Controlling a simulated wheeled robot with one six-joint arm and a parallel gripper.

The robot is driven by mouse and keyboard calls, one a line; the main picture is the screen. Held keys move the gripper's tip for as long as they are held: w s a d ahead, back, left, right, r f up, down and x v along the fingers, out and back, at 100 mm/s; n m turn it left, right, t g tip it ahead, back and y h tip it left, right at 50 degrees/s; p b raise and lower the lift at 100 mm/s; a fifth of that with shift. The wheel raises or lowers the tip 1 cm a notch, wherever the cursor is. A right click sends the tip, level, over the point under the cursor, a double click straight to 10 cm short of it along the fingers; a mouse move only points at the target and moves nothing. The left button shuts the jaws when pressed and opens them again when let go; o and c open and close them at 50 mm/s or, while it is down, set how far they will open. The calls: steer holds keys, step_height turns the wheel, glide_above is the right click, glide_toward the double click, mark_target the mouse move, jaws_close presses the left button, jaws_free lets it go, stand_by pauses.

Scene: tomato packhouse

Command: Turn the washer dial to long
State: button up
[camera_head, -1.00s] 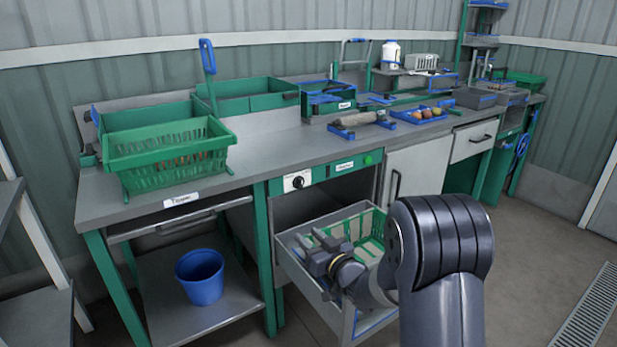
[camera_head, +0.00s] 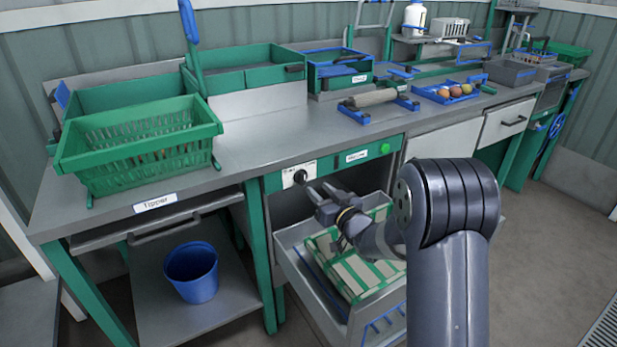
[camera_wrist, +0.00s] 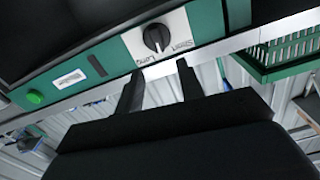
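The washer dial (camera_head: 300,177) is a black round knob on a white plate, at the left end of the green washer panel (camera_head: 330,166). In the wrist view the dial (camera_wrist: 156,38) shows close up, with lettering on its plate appearing upside down. A pale mark shows on the knob, but its exact setting is hard to tell. My gripper (camera_head: 320,190) is just in front of and slightly below the dial. In the wrist view its two fingers (camera_wrist: 159,78) are apart with nothing between them, not touching the dial.
A green light or button (camera_head: 385,148) is at the panel's right. A green basket (camera_head: 140,150) stands on the counter at left. A blue bucket (camera_head: 192,272) sits on the shelf below.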

mark_target(305, 176)
steer(key=x, duration=0.7)
steer(key=shift+w+a, duration=0.1)
steer(key=shift+w, duration=0.1)
steer(key=shift+c, duration=0.5)
jaws_close()
